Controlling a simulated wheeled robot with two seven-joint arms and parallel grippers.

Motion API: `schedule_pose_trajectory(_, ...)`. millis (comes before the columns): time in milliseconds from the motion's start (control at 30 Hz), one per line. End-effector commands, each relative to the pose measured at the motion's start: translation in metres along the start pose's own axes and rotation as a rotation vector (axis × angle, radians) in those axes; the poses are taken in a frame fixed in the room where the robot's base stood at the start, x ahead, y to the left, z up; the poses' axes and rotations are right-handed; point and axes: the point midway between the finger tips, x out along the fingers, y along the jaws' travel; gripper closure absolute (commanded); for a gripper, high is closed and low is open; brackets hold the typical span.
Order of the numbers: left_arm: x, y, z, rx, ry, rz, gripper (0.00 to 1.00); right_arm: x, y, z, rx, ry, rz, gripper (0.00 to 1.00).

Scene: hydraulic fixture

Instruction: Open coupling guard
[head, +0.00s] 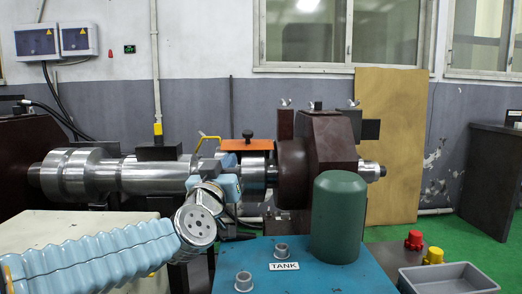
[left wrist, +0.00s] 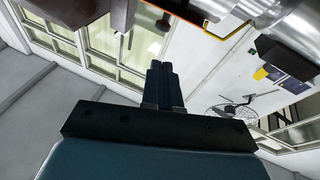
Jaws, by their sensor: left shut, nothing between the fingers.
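The likely coupling guard is an orange cover (head: 246,145) with a black knob on top, set over the shaft line in the head view. It looks closed, lying over the steel coupling. A yellow bent handle (head: 208,141) rises just left of it. My left gripper (head: 229,161) is in front of the shaft, just left of and below the cover; whether it touches anything is unclear. In the left wrist view its two dark fingers (left wrist: 164,82) are together and empty. An orange-yellow edge (left wrist: 228,36) shows beyond them, beside steel cylinders (left wrist: 262,14). My right gripper is out of view.
The steel shaft (head: 140,175) runs left to right into a dark red housing (head: 322,140). A blue tank top (head: 290,268) with a green cylinder (head: 338,215) stands in front. A grey bin (head: 448,278) and red (head: 414,239) and yellow (head: 433,256) knobs are at right.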

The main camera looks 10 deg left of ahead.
Motion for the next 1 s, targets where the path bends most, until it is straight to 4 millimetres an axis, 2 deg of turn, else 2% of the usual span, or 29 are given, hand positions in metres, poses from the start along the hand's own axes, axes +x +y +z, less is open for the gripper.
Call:
schedule_pose_trajectory(100, -0.007, -0.011, 0.005, 0.15, -0.011, 0.002, 1.0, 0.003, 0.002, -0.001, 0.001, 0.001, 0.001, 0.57)
schedule_pose_trajectory(267, 0.004, -0.012, 0.006, 0.189, -0.016, 0.003, 1.0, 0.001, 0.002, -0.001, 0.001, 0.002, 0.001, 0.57)
schedule_pose_trajectory(367, 0.02, -0.012, 0.007, 0.187, -0.016, 0.002, 1.0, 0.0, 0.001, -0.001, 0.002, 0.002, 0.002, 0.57)
schedule_pose_trajectory(700, 0.093, -0.011, 0.007, 0.184, -0.015, 0.002, 1.0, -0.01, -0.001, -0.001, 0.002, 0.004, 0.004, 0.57)
schedule_pose_trajectory(833, 0.113, -0.011, 0.007, 0.183, -0.014, 0.002, 1.0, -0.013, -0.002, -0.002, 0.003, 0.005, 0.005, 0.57)
schedule_pose_trajectory(1000, 0.129, -0.012, 0.008, 0.184, -0.014, 0.002, 1.0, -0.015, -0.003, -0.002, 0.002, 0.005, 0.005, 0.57)
